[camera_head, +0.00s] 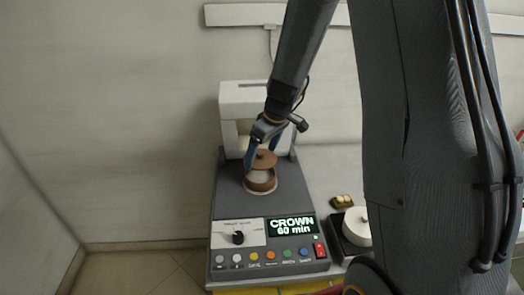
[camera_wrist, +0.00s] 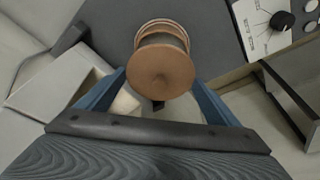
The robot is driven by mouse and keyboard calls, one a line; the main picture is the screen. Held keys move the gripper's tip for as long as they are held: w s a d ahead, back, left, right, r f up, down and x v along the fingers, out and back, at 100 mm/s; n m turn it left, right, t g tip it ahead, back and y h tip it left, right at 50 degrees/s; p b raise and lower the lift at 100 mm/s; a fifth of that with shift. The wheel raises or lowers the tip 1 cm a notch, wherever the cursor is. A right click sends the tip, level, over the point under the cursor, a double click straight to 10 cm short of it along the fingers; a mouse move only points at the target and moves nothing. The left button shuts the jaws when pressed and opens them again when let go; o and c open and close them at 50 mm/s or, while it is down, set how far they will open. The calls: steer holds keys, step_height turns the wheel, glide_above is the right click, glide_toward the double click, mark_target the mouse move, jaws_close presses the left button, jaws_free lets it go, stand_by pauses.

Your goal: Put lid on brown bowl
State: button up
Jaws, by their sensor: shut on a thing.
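The brown lid (camera_head: 264,162) is held between the blue fingers of my gripper (camera_head: 262,154). My gripper is shut on it from above. The brown bowl (camera_head: 261,186) stands upright on the grey top of the machine, just under the lid. A pale patch of the bowl's inside shows between lid and bowl, so the lid appears slightly raised over it. In the wrist view, the lid (camera_wrist: 161,68) is a round brown disc between the fingers, hiding much of the bowl (camera_wrist: 161,27) behind it. Exact contact between lid and bowl cannot be told.
The grey machine (camera_head: 224,205) has a front panel with a knob, coloured buttons and a display reading "CROWN 60 min". A white upright block (camera_head: 244,95) stands at its back. A white round container (camera_head: 357,226) and a small tray with yellowish pieces (camera_head: 342,201) sit to the right.

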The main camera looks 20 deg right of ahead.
mark_target(264, 160)
steer(key=shift+f+b, duration=1.35)
steer(key=shift+f, duration=0.85)
steer(key=shift+f+b, duration=0.35)
steer(key=shift+b, duration=0.3)
steer(key=shift+f+b, duration=0.35)
steer(key=shift+b, duration=0.75)
steer(key=o, duration=1)
steer(key=shift+r+p, duration=2.35)
steer(key=shift+r, duration=1.2)
